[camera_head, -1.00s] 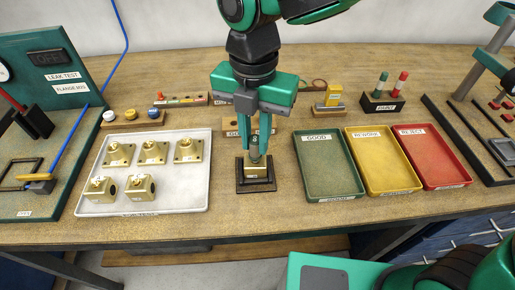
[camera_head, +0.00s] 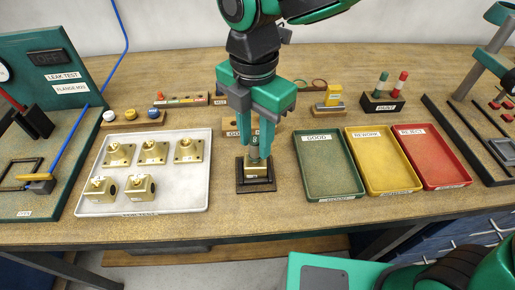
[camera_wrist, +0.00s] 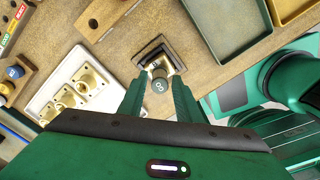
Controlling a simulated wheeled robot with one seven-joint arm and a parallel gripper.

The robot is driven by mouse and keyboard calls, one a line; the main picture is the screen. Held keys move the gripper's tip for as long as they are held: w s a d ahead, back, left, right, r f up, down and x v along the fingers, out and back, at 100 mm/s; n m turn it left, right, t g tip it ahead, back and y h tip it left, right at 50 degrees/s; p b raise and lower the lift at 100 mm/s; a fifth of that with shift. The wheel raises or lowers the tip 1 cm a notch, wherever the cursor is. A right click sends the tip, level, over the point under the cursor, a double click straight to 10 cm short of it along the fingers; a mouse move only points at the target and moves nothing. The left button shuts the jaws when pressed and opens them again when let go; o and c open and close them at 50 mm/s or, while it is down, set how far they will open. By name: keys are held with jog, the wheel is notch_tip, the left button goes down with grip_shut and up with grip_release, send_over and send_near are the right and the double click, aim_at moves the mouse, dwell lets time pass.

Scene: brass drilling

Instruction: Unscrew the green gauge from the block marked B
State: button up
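A brass block (camera_head: 257,170) sits in a dark square fixture (camera_head: 243,187) at the middle of the bench. Its marking is too small to read. The gauge (camera_wrist: 159,86) stands upright on it, its round grey-green top with pale characters showing in the wrist view. My gripper (camera_head: 258,153) points straight down over the block. Its two fingers stand on either side of the gauge, and in the wrist view (camera_wrist: 160,82) a narrow gap shows between each fingertip and the gauge. The gripper looks open. In the head view the fingers partly hide the gauge.
A white tray (camera_head: 185,198) with several brass parts lies left. Green (camera_head: 333,180), yellow (camera_head: 385,178) and red (camera_head: 435,170) trays lie right. A wooden holder (camera_head: 233,131) stands close behind my gripper. The bench is clear in front of the fixture.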

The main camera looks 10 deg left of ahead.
jog(key=m, duration=0.4)
jog(key=shift+m, duration=0.3)
jog(key=m, duration=0.3)
jog(key=shift+m, duration=0.3)
jog(key=shift+c, duration=0.3)
jog(key=c, duration=0.7)
jog(key=n, duration=0.7)
